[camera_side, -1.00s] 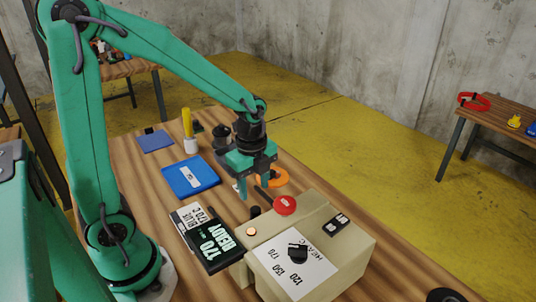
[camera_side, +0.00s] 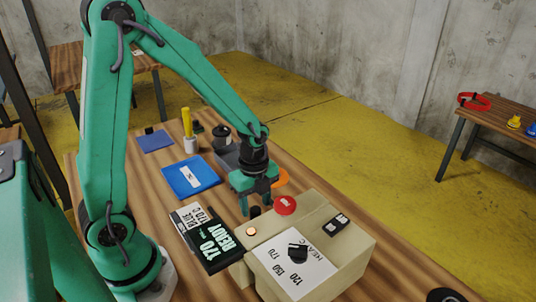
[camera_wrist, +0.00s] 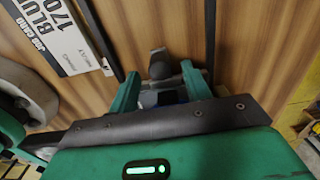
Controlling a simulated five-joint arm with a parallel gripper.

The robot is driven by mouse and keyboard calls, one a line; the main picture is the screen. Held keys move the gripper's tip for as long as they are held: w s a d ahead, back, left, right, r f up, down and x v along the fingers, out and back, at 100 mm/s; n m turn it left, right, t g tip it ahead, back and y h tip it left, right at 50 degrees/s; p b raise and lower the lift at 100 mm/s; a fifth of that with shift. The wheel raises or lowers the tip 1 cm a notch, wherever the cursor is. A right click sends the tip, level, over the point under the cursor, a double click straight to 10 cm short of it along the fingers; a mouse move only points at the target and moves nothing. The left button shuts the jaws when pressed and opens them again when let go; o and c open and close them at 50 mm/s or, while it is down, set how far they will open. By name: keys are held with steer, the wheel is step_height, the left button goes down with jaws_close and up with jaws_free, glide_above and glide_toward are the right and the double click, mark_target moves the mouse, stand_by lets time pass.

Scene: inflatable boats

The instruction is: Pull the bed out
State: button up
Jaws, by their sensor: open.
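A beige heat machine (camera_side: 345,262) with a dial marked 120, 150 and 170 stands at the front right of the bench. I cannot clearly make out the bed itself. My gripper (camera_side: 256,206) is open and low, its fingers on either side of the knob in the side view. In the wrist view, a dark grey knob (camera_wrist: 159,65) on a stem lies between the open fingertips (camera_wrist: 160,76), with a gap on each side. My gripper hides what lies behind it.

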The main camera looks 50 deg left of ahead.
steer(key=shift+f, duration=1.35)
jaws_close()
